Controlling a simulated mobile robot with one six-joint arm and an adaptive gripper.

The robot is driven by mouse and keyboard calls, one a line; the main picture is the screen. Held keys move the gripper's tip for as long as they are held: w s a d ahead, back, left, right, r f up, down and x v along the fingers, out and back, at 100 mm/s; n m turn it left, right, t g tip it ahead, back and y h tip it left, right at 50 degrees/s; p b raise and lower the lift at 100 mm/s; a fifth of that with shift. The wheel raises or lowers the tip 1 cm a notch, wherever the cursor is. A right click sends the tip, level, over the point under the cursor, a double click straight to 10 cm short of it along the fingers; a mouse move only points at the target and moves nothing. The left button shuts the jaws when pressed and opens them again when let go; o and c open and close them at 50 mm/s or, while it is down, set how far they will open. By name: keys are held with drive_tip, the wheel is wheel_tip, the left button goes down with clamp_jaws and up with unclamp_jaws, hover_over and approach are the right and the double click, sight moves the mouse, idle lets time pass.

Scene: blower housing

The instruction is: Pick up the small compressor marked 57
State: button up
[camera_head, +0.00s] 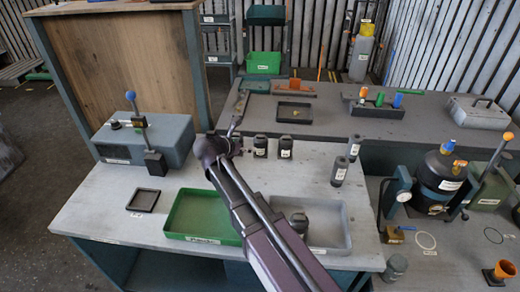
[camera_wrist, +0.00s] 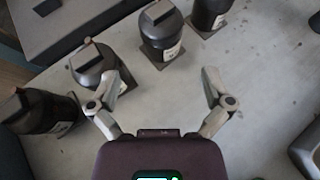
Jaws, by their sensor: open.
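Several small dark cylindrical compressors with pale labels stand on the grey workbench. In the head view, one (camera_head: 260,146) and another (camera_head: 285,147) stand side by side; two more (camera_head: 353,147) (camera_head: 339,170) stand farther right. Their numbers are too small to read, so I cannot tell which is marked 57. In the wrist view, my gripper (camera_wrist: 160,78) is open with nothing between its fingers. One compressor (camera_wrist: 160,36) stands upright ahead of the gap, and another (camera_wrist: 95,65) is by the left finger, partly covered by it. Others show at left (camera_wrist: 42,110) and top right (camera_wrist: 208,14).
A green tray (camera_head: 174,231) and a grey tray (camera_head: 338,247) holding a dark part lie at the bench front. A grey-blue machine (camera_head: 120,146) with a lever stands at left. A small black tray (camera_head: 143,200) lies nearby. My arm crosses the front middle.

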sight(256, 144)
drive_tip(key=shift+b+x, duration=0.8)
drive_tip(key=shift+x, duration=1.45)
drive_tip(key=shift+b+x, duration=1.2)
drive_tip(key=shift+x, duration=1.4)
drive_tip(key=c, duration=1.2)
